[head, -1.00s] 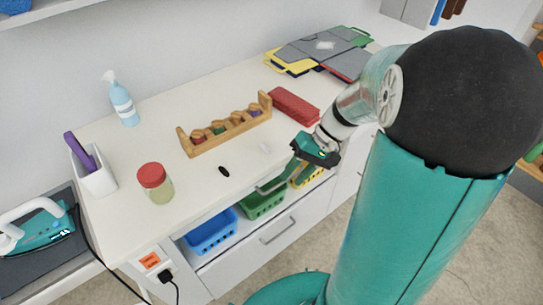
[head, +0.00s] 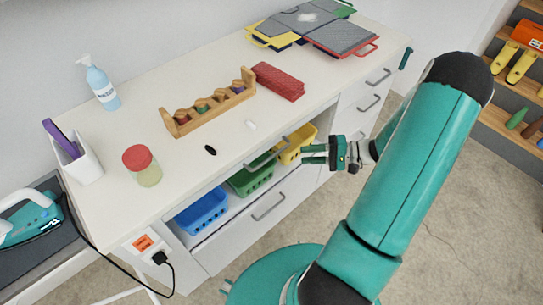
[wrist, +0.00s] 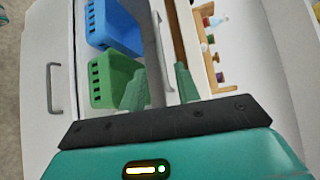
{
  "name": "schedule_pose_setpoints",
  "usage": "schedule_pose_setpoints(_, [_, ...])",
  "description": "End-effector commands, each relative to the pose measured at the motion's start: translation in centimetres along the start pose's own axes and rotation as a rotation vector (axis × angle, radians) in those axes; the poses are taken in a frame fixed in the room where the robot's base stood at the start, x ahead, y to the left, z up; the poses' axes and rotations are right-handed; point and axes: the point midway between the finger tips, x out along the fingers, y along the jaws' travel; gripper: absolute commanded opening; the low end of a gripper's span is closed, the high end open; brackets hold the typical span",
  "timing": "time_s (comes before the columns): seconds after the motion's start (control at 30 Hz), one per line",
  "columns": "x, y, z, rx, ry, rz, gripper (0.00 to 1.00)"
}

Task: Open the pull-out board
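The pull-out board sits under the front edge of the white desk top, and only its front edge and long grey handle (head: 266,153) show in the head view. The handle also shows in the wrist view (wrist: 161,45) as a grey bar that runs down between the fingertips. My gripper (head: 303,154) is teal and stands in front of the desk, just right of the handle. In the wrist view my gripper (wrist: 160,85) has its two fingers apart with nothing clearly held. Whether a finger touches the handle cannot be told.
Blue (head: 202,211), green (head: 252,178) and yellow (head: 297,145) baskets sit in the open shelf below. A drawer handle (head: 269,207) is lower down. A jar (head: 142,166), a wooden rack (head: 208,105) and a red case (head: 278,81) stand on the desk. The floor in front is clear.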

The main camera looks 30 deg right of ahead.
Motion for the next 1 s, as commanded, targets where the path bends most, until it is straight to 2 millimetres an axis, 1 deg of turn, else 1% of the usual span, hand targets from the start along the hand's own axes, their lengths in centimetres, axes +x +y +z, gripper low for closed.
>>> schedule_pose_setpoints(0.03, [1.0,0.0,0.1,0.001,-0.005,-0.001,0.32])
schedule_pose_setpoints(0.3, [6.4,0.0,0.1,0.002,-0.006,0.0,0.32])
schedule_pose_setpoints(0.4, [8.3,0.0,0.1,0.002,-0.006,0.0,0.32])
schedule_pose_setpoints(0.53, [10.3,0.0,0.1,0.002,-0.005,0.001,0.32])
schedule_pose_setpoints(0.6, [11.1,0.0,0.1,0.002,-0.005,0.001,0.32])
schedule_pose_setpoints(0.7, [11.7,0.0,0.1,0.002,-0.003,0.002,0.32])
schedule_pose_setpoints(0.97, [11.9,0.0,0.1,0.001,-0.003,0.002,0.32])
schedule_pose_setpoints(1.0, [11.9,0.0,0.1,0.001,-0.003,0.002,0.3])
